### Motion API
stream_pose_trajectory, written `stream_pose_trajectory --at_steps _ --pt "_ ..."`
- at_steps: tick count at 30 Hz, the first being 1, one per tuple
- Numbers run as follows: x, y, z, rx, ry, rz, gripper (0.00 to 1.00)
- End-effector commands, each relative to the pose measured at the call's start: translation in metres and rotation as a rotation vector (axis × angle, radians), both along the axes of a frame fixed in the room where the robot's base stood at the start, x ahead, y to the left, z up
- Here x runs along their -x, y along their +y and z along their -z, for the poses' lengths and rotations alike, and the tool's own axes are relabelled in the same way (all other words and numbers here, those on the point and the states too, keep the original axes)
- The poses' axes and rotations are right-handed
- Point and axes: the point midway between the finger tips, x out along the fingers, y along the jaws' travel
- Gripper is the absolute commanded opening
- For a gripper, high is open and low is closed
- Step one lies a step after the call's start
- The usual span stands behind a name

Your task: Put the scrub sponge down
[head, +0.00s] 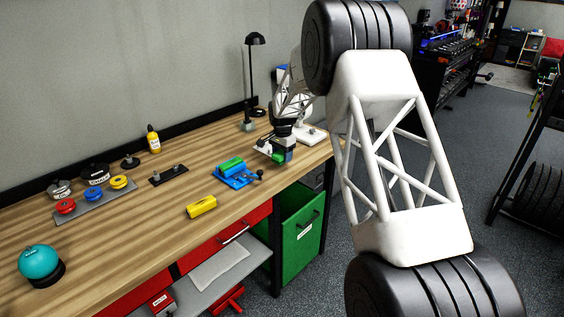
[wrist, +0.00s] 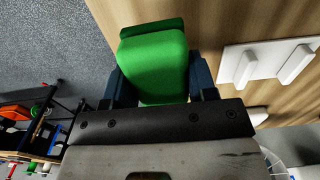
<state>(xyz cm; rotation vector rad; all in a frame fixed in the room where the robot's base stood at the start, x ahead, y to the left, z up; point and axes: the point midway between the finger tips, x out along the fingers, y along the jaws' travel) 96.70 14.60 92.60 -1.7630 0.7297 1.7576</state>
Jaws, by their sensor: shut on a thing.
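The scrub sponge (wrist: 155,62) is a bright green block with a darker green layer along its far edge. My gripper (wrist: 158,85) is shut on it, with a dark blue finger at each side. In the head view the sponge (head: 278,158) is small and partly hidden by my gripper. It is at the right end of the wooden workbench (head: 160,218), near the front edge. Whether its underside touches the bench top, I cannot tell.
A blue tool (head: 238,181) with a green part stands left of my gripper, and a yellow block (head: 201,207) lies nearer the front. A black lamp (head: 249,85) stands behind. Bare wood lies between the yellow block and the teal ball (head: 39,261).

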Motion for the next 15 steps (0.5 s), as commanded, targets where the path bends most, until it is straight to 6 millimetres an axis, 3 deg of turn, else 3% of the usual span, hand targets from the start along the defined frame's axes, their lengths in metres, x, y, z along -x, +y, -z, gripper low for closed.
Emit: stream_pose_trajectory --at_steps 15 --pt "-0.0086 0.0013 0.0025 0.001 0.002 0.0 0.26"
